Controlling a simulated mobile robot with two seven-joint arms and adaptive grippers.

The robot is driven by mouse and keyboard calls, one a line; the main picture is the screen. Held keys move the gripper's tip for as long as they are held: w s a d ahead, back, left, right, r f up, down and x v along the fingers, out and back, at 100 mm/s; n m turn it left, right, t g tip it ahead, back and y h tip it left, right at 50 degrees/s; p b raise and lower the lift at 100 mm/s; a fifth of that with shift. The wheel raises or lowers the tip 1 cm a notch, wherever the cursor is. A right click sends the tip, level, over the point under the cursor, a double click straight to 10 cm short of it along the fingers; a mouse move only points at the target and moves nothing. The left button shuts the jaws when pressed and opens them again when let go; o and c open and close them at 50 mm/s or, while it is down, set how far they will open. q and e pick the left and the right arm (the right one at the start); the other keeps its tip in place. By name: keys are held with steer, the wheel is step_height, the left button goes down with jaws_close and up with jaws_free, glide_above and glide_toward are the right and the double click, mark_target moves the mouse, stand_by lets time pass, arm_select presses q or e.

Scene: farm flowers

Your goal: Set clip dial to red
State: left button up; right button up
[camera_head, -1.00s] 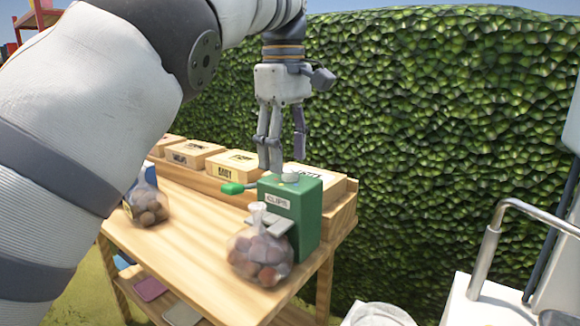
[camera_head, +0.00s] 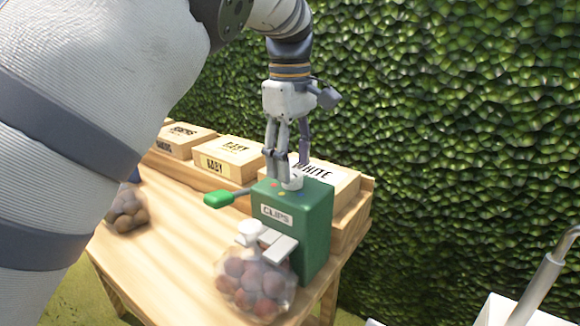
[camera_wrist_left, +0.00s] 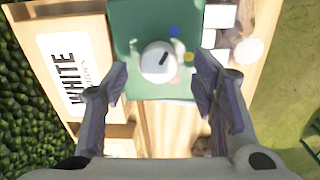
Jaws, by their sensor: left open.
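The green clip machine (camera_head: 305,220), labelled CLIPS, stands on the wooden table's front right corner. Its white dial (camera_head: 292,182) is on top, with small coloured dots beside it; a reddish and a yellowish one show. In the left wrist view the dial (camera_wrist_left: 157,64) has a dark pointer mark slanting to the upper right, roughly toward a blue dot (camera_wrist_left: 174,31). A yellow dot (camera_wrist_left: 189,57) lies to its right. My left gripper (camera_head: 288,172) points down at the dial, open, with a finger on each side; contact is unclear. My right gripper is not in view.
A green-ended lever (camera_head: 219,200) sticks out left of the machine. A bag of round produce (camera_head: 254,287) hangs at its front; another bag (camera_head: 127,211) sits left. Wooden crates (camera_head: 228,158) line the table's back, before a hedge (camera_head: 440,150).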

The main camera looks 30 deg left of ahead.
arm_select(q)
steer(key=shift+f, duration=1.2)
steer(key=c, duration=1.2)
